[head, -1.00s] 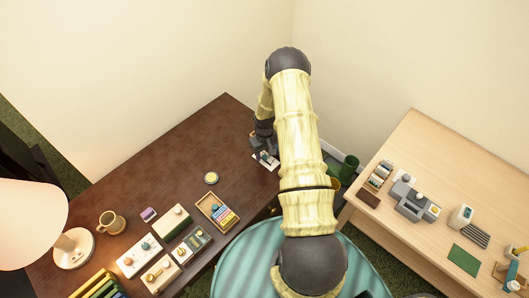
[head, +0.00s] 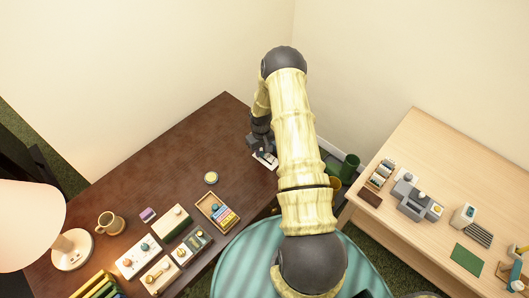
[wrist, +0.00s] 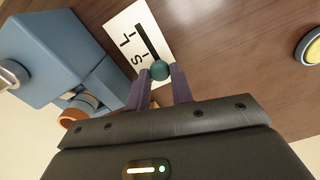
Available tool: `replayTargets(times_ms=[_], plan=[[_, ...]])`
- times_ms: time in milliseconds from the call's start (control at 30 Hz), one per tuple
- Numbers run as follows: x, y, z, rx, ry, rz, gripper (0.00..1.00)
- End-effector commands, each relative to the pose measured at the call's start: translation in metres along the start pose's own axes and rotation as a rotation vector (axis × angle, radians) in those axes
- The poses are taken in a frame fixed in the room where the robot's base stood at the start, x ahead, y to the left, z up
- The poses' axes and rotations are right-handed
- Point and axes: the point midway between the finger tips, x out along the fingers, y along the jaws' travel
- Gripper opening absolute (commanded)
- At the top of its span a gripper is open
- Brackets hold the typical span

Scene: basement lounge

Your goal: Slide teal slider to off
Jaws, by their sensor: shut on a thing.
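The teal slider's round knob (wrist: 159,70) is between the two purple fingertips of my gripper (wrist: 160,76) in the wrist view. My gripper is shut on it. The knob sits at the lower end of the visible black slot (wrist: 145,40) on a white plate (wrist: 125,30). The plate bears dark marks and letters, partly hidden, so I cannot read which end is off. In the head view my gripper (head: 259,143) is over the white plate (head: 265,160) near the right edge of the dark desk; the knob is hidden there.
A blue-grey box (wrist: 45,50) stands close beside the plate in the wrist view, with an orange round part (wrist: 72,118) by it. A yellow-topped round thing (head: 211,178) is on the desk (head: 165,140). A wooden tray (head: 217,212) and several boxes lie further forward.

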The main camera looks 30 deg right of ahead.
Motion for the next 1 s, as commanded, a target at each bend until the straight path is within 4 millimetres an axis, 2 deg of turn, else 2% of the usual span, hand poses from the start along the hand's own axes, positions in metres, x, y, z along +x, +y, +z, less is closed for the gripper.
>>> replayTargets(times_ms=[67,333,367,467,800,1000], plan=[[0.000,-0.003,-0.007,-0.002,0.006,0.002,0.00],[-0.003,-0.004,-0.011,-0.002,0.016,0.001,0.00],[-0.003,-0.004,-0.011,-0.002,0.017,0.001,0.25],[-0.002,-0.003,-0.010,0.000,0.014,0.000,0.44],[-0.003,-0.001,-0.007,0.003,0.007,0.001,0.45],[-0.018,-0.002,-0.007,0.001,0.007,0.001,0.45]])
